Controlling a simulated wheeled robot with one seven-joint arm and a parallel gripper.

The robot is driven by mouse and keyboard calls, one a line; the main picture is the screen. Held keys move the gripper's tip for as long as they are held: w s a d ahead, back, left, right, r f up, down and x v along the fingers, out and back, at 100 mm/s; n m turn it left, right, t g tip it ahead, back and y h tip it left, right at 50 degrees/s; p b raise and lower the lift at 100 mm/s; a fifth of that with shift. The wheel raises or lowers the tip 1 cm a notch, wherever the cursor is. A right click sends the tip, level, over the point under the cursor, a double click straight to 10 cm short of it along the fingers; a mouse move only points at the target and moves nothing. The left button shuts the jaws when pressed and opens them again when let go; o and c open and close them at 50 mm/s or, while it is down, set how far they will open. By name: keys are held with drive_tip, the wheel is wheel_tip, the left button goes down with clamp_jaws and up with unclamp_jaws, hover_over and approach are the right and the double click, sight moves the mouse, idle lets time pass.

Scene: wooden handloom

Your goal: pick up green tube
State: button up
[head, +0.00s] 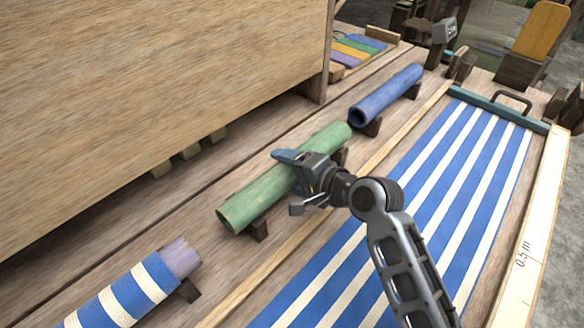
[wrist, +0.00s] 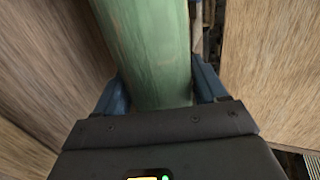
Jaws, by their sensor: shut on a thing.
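The green tube (head: 262,198) lies slantwise on small dark wooden rests on the loom, between a striped roll and a blue tube in the head view. My gripper (head: 287,172) is at the middle of the tube, with its blue fingers around it. In the wrist view the green tube (wrist: 148,45) runs up between the two blue fingers (wrist: 160,95), one on each side, and the gripper is shut on it. The tube's middle is partly hidden by my gripper. I cannot tell whether the tube is clear of its rests.
A blue tube (head: 387,94) lies behind to the right. A blue-and-white striped roll (head: 125,294) is at the lower left. A large wooden panel (head: 150,90) stands at the left. Striped cloth (head: 440,180) is stretched at the right, edged by a pale ruler strip (head: 530,240).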

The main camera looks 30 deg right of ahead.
drive_tip(key=shift+c, duration=1.1)
drive_tip(key=shift+r+p, duration=0.75)
drive_tip(key=shift+p, duration=0.05)
wheel_tip(320, 180, up, 3)
drive_tip(key=p, duration=0.3)
drive_tip(key=s+d+r+p, duration=0.2)
drive_tip(key=d+r+p, duration=0.2)
drive_tip(key=d, duration=0.7)
drive_tip(key=shift+d+r, duration=0.3)
drive_tip(key=shift+r, duration=0.95)
